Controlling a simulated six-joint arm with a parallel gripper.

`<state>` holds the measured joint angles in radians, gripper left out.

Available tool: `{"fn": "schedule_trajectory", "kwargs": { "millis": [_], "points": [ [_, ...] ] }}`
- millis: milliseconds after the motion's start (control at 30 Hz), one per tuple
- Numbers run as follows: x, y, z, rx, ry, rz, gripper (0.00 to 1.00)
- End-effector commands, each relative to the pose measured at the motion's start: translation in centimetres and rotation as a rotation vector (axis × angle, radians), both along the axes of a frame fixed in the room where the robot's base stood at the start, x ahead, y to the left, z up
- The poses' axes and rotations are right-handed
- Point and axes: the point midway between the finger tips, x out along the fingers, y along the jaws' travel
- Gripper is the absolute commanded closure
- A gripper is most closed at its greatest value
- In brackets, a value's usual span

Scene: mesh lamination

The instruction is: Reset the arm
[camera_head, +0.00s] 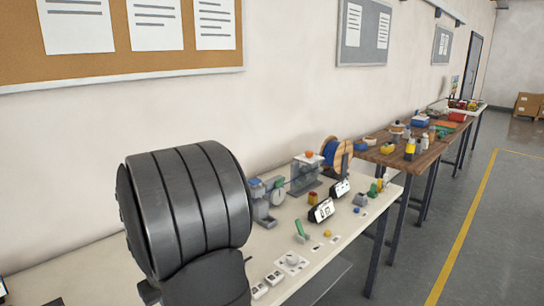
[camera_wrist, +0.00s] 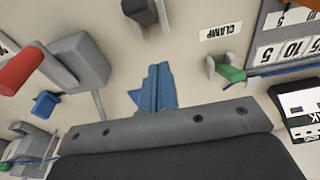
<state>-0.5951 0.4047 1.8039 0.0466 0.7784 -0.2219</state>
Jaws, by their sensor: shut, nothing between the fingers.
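In the wrist view my gripper (camera_wrist: 154,68) shows as two blue fingers side by side at the front of a dark grey bolted body. The fingers are shut against each other with nothing between them. They hang above a pale bench top (camera_wrist: 205,85), and I see no contact with anything. In the head view a large dark ribbed part of my own body fills the lower left, and the gripper is not visible there.
The wrist view shows a CLAMP label (camera_wrist: 221,31), a green-topped part (camera_wrist: 231,73), a red handle (camera_wrist: 20,70) and grey fixtures around the fingers. In the head view the white bench (camera_head: 335,222) holds several small devices; a wooden table (camera_head: 437,150) stands beyond. The floor aisle is clear.

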Motion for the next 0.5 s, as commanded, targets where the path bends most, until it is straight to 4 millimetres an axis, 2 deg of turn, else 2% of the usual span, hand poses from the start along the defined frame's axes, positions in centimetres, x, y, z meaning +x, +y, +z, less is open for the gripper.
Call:
{"fn": "schedule_trajectory", "kwargs": {
  "millis": [500],
  "points": [
    [-2.5, -2.7, 2.1, 0.154, -0.167, -0.003, 1.00]
  ]
}}
